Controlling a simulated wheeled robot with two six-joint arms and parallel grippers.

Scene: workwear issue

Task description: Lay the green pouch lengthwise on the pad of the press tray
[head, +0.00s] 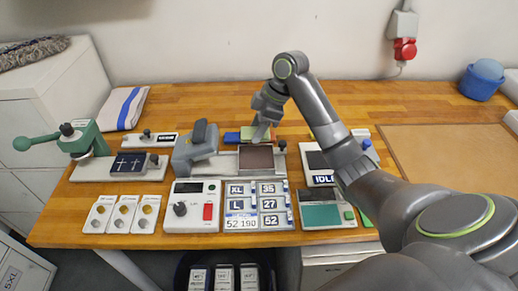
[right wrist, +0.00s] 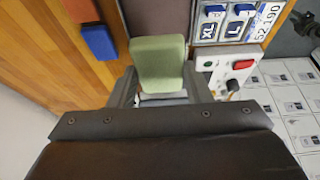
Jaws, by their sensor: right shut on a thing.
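The green pouch (head: 248,131) is in my right gripper (head: 263,127), just beyond the press tray's pad in the head view. In the right wrist view the pouch (right wrist: 158,62) sits between the two fingers of the right gripper (right wrist: 160,90), which is shut on it. Its long side points away from the wrist. The pad (head: 256,157) is a bare dark brown rectangle on the press tray, right of the grey press head (head: 195,148). The pouch hides part of the pad (right wrist: 148,17) in the right wrist view. My left gripper is not in view.
A blue block (head: 232,137) lies behind the tray; it also shows in the right wrist view (right wrist: 99,41). A size label board (head: 256,205) and a control box (head: 192,205) stand in front. A green-handled press (head: 80,140) stands left.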

